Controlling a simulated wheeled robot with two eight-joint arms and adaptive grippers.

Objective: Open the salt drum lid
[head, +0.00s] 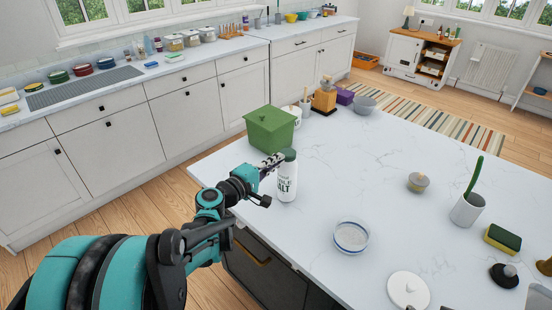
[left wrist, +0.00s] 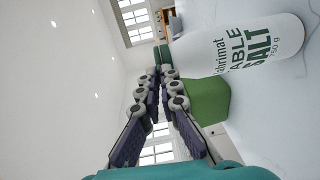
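The salt drum (head: 287,183) is a white can with "TABLE SALT" lettering and a green lid (head: 289,154). It stands upright near the left edge of the white island top, and its lid looks shut. My left gripper (head: 278,159) is beside the drum at lid height, its fingertips close to the lid. In the left wrist view, the drum (left wrist: 262,48) fills the right side and the green lid (left wrist: 163,57) shows just beyond the fingertips. A narrow gap shows between the fingers, with nothing held. Contact with the lid cannot be told. My right gripper is out of view.
A green box (head: 270,128) stands close behind the drum. The island's middle is clear.

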